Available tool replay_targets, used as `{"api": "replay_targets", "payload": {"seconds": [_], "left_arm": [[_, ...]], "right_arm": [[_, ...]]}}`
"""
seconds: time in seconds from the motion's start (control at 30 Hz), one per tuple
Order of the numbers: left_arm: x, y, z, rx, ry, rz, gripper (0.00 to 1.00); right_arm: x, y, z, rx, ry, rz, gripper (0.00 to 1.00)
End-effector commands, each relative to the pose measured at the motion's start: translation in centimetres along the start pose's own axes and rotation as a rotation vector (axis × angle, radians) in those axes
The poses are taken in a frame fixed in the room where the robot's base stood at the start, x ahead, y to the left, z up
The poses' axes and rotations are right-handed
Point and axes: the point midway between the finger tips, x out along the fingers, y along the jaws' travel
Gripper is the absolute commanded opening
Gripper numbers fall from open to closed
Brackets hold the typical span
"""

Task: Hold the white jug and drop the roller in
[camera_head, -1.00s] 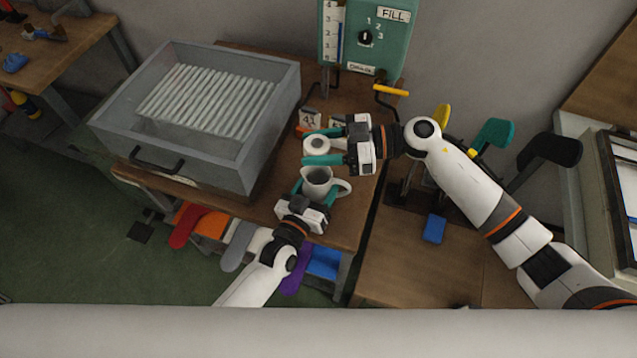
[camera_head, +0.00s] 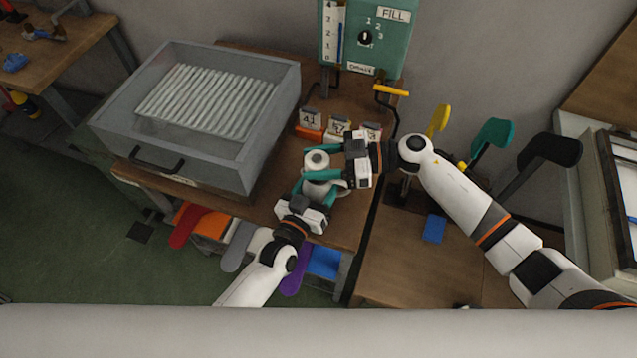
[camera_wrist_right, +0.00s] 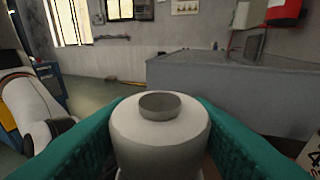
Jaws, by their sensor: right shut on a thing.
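The white roller (camera_head: 317,158) is a round piece with a dark hole in its top. My right gripper (camera_head: 320,163) is shut on it, one teal finger on each side. It fills the lower middle of the right wrist view (camera_wrist_right: 160,142), upright between the fingers. The white jug (camera_head: 324,189) stands on the wooden table below the roller, partly hidden by the right gripper's near finger. My left gripper (camera_head: 313,195) has its teal fingers around the jug's body and seems shut on it. Whether the roller is directly over the jug's mouth cannot be told.
A grey tray (camera_head: 274,128) with several white rods stands left of the jug. Number cards (camera_head: 339,127) stand behind the grippers. A green fill panel (camera_head: 364,38) with a yellow lever (camera_head: 391,90) is at the back. Coloured paddles (camera_head: 492,134) stand to the right.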

Motion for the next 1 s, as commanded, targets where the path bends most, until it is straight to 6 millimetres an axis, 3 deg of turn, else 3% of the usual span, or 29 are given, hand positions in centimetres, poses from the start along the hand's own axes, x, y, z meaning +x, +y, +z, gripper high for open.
{"api": "replay_targets", "payload": {"seconds": [0.03, 0.17, 0.53, 1.0], "left_arm": [[0.0, 0.0, 0.0, -0.001, 0.001, 0.0, 0.36], [0.0, 0.0, 0.0, -0.001, 0.001, 0.0, 0.36], [0.0, 0.0, -0.1, -0.001, 0.001, 0.0, 0.36], [0.0, 0.0, -0.1, -0.001, 0.001, 0.0, 0.36]], "right_arm": [[0.0, 0.0, 0.0, 0.0, -0.001, 0.0, 0.51], [0.0, 0.0, 0.0, 0.0, 0.0, 0.0, 0.71], [-0.7, 0.0, -0.1, 0.001, 0.002, -0.002, 0.71], [-9.6, 0.0, -0.1, 0.001, 0.003, -0.002, 0.71]]}}
